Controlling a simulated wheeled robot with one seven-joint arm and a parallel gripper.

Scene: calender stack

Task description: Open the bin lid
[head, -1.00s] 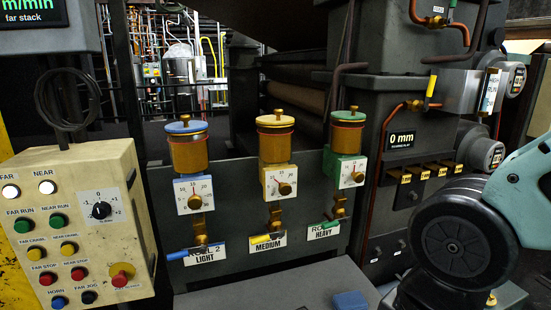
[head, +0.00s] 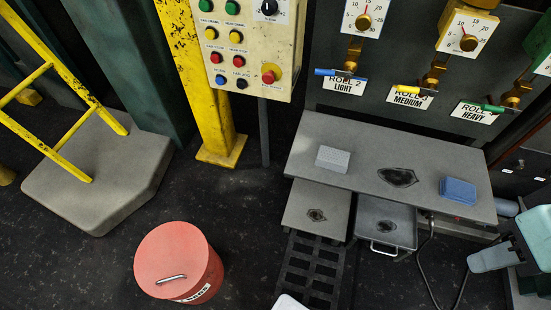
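A round red bin (head: 207,283) stands on the dark floor at the lower left of the middle in the head view. Its flat red lid (head: 172,248) lies on top and looks shut. A curved metal handle (head: 171,279) is on the lid, near its front edge. A white label with partly hidden dark lettering is on the bin's side. Pale teal parts of my arm show at the lower right edge, well apart from the bin. My gripper's fingers do not show.
A yellow ladder (head: 45,70) rises from a grey plinth (head: 100,175). Floor around the bin is clear.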

